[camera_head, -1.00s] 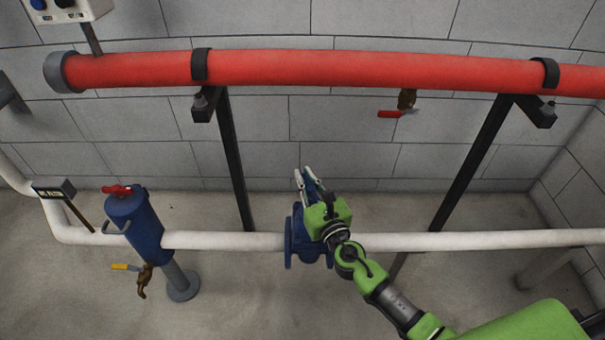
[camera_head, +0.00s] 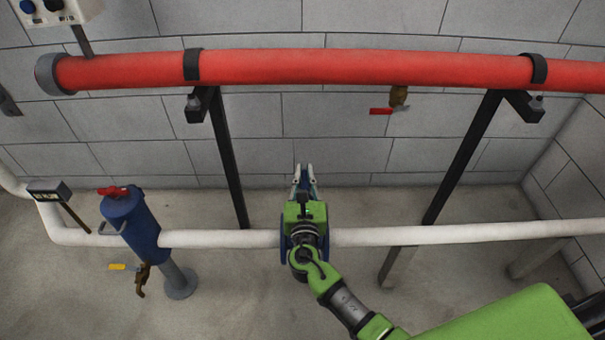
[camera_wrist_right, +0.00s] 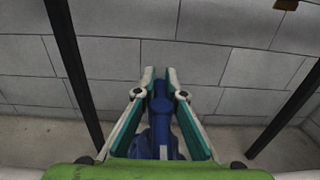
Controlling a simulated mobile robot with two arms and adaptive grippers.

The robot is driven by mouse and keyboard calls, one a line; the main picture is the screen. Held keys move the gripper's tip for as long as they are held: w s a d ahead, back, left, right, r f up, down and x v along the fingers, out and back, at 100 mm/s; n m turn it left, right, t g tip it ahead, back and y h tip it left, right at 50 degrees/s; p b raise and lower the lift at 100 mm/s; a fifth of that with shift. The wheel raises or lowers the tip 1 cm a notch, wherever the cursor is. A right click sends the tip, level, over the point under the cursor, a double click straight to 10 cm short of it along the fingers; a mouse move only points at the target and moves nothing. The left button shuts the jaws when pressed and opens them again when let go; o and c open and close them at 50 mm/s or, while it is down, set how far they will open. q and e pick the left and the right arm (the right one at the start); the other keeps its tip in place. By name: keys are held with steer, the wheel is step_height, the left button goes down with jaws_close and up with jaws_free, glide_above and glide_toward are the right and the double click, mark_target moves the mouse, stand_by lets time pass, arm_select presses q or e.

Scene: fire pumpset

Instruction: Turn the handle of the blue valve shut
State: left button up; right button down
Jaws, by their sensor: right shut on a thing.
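The blue valve (camera_head: 284,250) sits in the white pipe in the middle of the head view, mostly hidden behind my right gripper. Its blue handle (camera_wrist_right: 161,108) stands between the two fingers in the right wrist view, pointing toward the wall. My right gripper (camera_head: 304,171) is shut on this handle, with its fingertips toward the wall. In the right wrist view the fingers (camera_wrist_right: 160,72) lie along both sides of the handle, and the valve body shows below. My left gripper is not in view.
The white pipe (camera_head: 430,235) runs across low. A thick red pipe (camera_head: 360,68) runs above on dark brackets (camera_head: 230,160). A blue cylinder (camera_head: 135,225) with a red handle stands left. A small red-handled tap (camera_head: 381,111) hangs under the red pipe. The wall is close behind.

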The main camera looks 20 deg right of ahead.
steer(key=shift+d, duration=0.1)
steer(key=c, duration=2.1)
jaws_free()
steer(key=shift+s, duration=0.1)
steer(key=shift+s, duration=0.1)
steer(key=v, duration=1.2)
